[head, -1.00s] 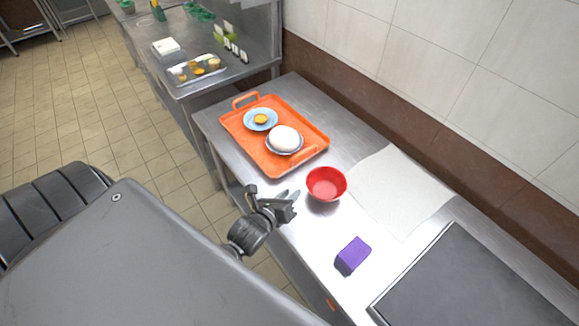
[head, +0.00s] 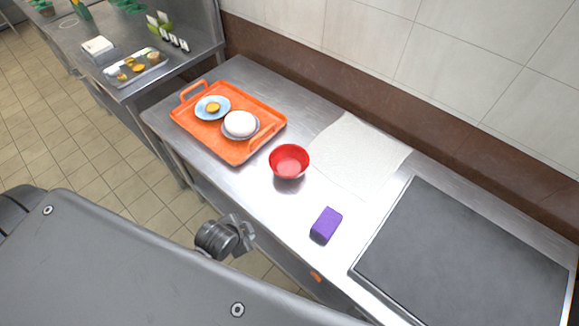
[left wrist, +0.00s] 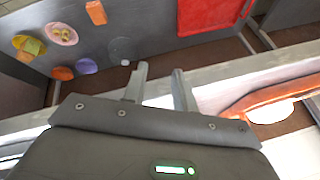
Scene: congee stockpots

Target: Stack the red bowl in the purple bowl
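The red bowl (head: 289,162) stands upright and looks empty near the middle of the steel counter in the head view. A purple object (head: 326,226) sits on the counter nearer the front edge, right of and below the bowl. It looks like a small block, and no bowl opening shows. My left gripper (head: 248,236) is at the counter's front edge, below and left of the red bowl, apart from both things. In the left wrist view its two fingers (left wrist: 159,72) stand apart with nothing between them. My right gripper is not in view.
An orange tray (head: 236,158) holding a blue plate (head: 224,115) and a bowl of white food (head: 240,124) stands left of the red bowl. A white cloth (head: 357,152) lies behind it. A dark flat plate (head: 465,262) fills the right side. Counter between bowl and purple object is clear.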

